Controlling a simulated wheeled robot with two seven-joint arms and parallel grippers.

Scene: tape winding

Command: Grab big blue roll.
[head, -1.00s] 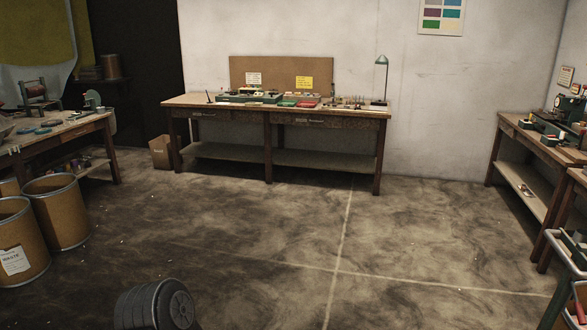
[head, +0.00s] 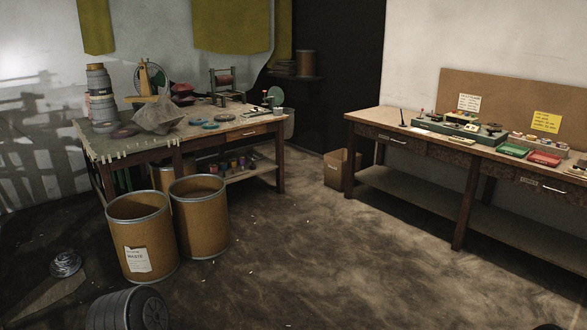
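Several flat rolls lie on the left worktable (head: 262,121). A blue roll (head: 211,126) lies near the table's front edge, right of a grey draped heap. A second blue-teal roll (head: 224,117) lies just behind it to the right, and a smaller bluish roll (head: 195,122) lies to its left. They look close in size, so I cannot tell for sure which is the big blue one. A dark roll (head: 125,132) lies further left. Neither of my grippers is in view.
Two brown waste drums (head: 140,243) (head: 200,218) stand before the left table's front. A cardboard box (head: 338,168) sits between it and the back workbench (head: 385,119). A small grey object (head: 65,264) lies on the floor at left. The floor in the middle is clear.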

